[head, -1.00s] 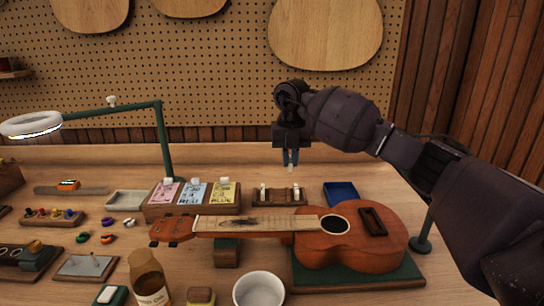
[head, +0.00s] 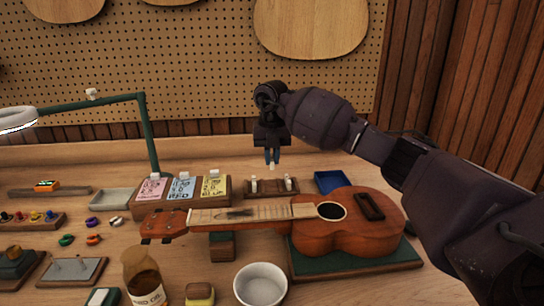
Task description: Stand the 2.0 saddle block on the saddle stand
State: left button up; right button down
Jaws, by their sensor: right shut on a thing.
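My right gripper (head: 272,160) points down, shut on a small white block (head: 271,168), whose lower end shows below the fingertips. Any number on the block is too small to read. A dark wooden stand (head: 270,188) is just below it in the picture, behind the ukulele. One white block (head: 253,184) stands at its left and another (head: 288,183) at its right, with a gap between them. The held block appears above this gap, apart from the stand. My left gripper is not in view.
A ukulele (head: 345,235) lies on a green-topped support in front of the stand. Left of the stand is a wooden holder (head: 195,207) with pink, blue and yellow cards and small white blocks. A blue tray (head: 330,181) is at the right. A white bowl (head: 260,285) and bottle (head: 144,278) stand in front.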

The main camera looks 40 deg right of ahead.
aim_at(271, 189)
jog(key=shift+f, duration=0.75)
jog(key=shift+f+b, duration=0.4)
jog(key=shift+f, duration=0.2)
jog(key=shift+f+b, duration=0.35)
jog(key=shift+f, duration=0.55)
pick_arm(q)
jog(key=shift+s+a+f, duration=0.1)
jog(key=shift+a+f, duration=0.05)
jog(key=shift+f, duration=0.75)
pick_arm(e)
jog(key=shift+f, duration=1.1)
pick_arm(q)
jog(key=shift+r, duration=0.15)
pick_arm(e)
jog(key=c, duration=0.8)
grip_release()
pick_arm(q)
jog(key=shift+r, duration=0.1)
pick_arm(e)
jog(key=shift+r, duration=0.15)
